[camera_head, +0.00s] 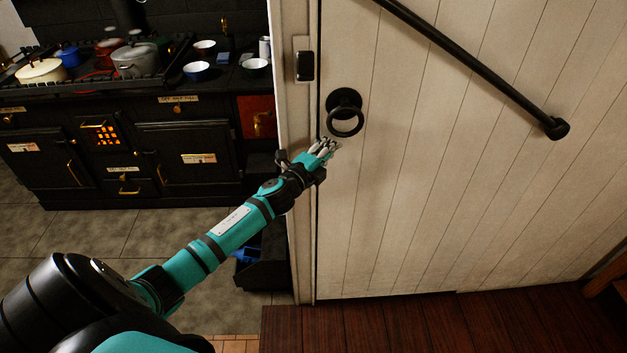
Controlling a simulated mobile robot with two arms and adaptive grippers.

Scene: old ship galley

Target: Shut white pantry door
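The white pantry door (410,180) is made of upright planks and fills the right half of the head view. A black ring handle (345,112) hangs near its left edge, and a long black bar (470,65) runs slantwise across its upper part. The door's left edge lies along the pale door frame (300,200), with only a thin dark line between them. My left gripper (328,148) is at that edge, just below the ring. Its fingertips are at or close to the door face; contact cannot be told, nor whether the fingers are open. My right gripper is out of view.
A black catch (305,66) sits on the frame. Left of it, a black stove (140,160) carries pots and bowls. A dark bin (262,262) stands on the tiles behind my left forearm. Dark red floorboards (430,325) in front of the door are clear.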

